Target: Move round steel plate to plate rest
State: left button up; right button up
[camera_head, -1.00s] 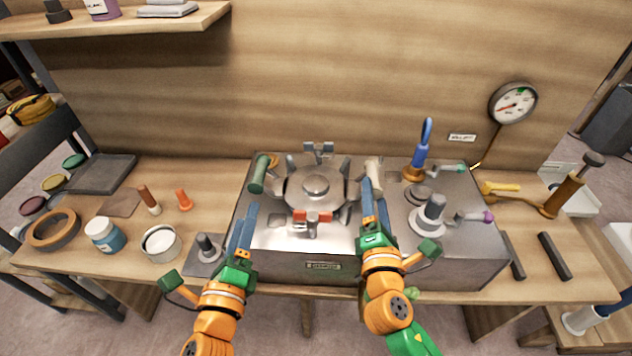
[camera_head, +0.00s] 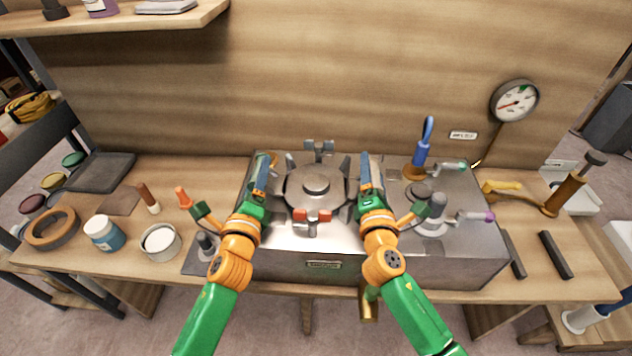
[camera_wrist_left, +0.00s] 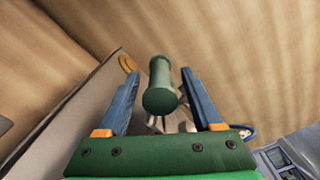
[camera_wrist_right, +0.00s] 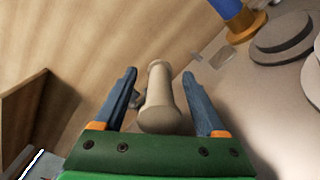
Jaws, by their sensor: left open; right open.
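The round steel plate (camera_head: 316,186) lies flat on the grey metal box (camera_head: 290,265), with clamps around it. My left gripper (camera_head: 264,168) is open at its left side. In the left wrist view a green cylindrical handle (camera_wrist_left: 159,88) stands between the open fingers, with gaps on both sides. My right gripper (camera_head: 368,170) is open at the plate's right side. In the right wrist view a beige handle (camera_wrist_right: 160,102) stands between its fingers, apparently not gripped. In the head view my grippers hide most of both handles. I cannot tell which thing is the plate rest.
A red-topped clamp (camera_head: 312,216) is at the plate's front and a grey clamp (camera_head: 319,148) behind it. A blue-handled tool (camera_head: 422,143) and a grey fitting (camera_head: 436,211) stand on the right. A dark tray (camera_head: 100,172) lies on the left of the bench (camera_head: 200,168).

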pick_arm(q)
grip_shut()
pick_arm(e)
grip_shut()
dwell(0.9)
